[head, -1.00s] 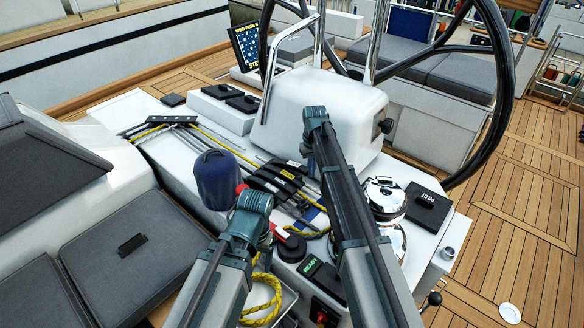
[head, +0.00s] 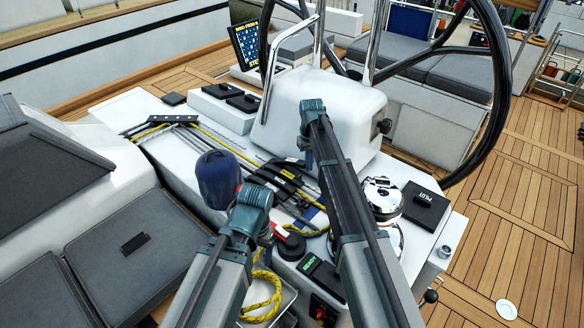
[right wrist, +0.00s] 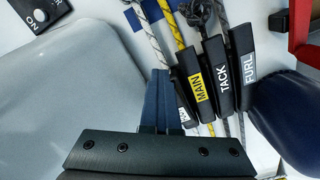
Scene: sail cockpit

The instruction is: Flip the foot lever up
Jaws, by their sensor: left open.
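A bank of black clutch levers (head: 276,178) sits on the white console. In the right wrist view, the levers labelled MAIN (right wrist: 200,88), TACK (right wrist: 222,75) and FURL (right wrist: 245,68) lie side by side. One more lever (right wrist: 184,112), left of MAIN, has a mostly hidden white label, so I cannot read it as foot. My right gripper (right wrist: 161,74) has its blue fingers together, beside that partly hidden lever; I cannot tell if they touch. In the head view its fingers are mostly behind my arm. My left gripper (head: 264,238) is open, low in front of the bank and partly hidden.
A dark blue winch cover (head: 218,178) stands left of the levers. A red-topped knob (head: 281,232), a chrome winch (head: 383,195) and a yellow rope (head: 262,300) are close by. The steering wheel and its white pedestal (head: 300,100) rise behind.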

